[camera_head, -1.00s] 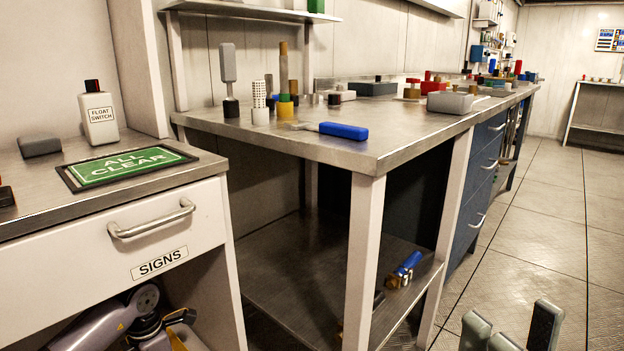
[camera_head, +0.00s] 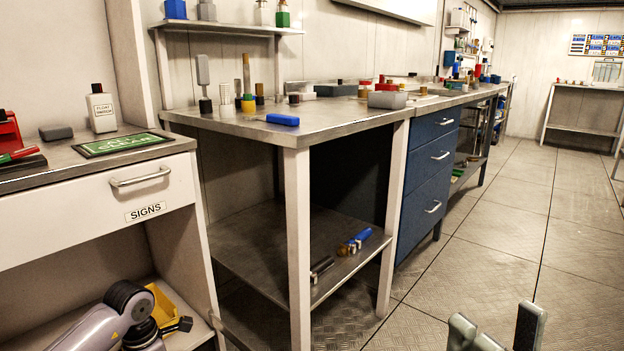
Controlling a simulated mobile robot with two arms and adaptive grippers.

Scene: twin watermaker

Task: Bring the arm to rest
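My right gripper (camera_head: 496,328) shows at the bottom right edge, over the floor. Its grey fingers stand apart with a gap between them, and nothing shows between them. It is well clear of the benches. A grey-lilac arm link with a black joint (camera_head: 125,305) comes in at the bottom left, in front of the space under the drawer, and looks like part of my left arm. No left fingertips can be made out.
A white drawer marked SIGNS (camera_head: 75,215) is at the left. A steel workbench (camera_head: 245,127) with a lower shelf (camera_head: 265,240) stands in the middle, holding a blue block (camera_head: 283,120). Blue drawers (camera_head: 425,185) adjoin it. The floor (camera_head: 500,230) at the right is open.

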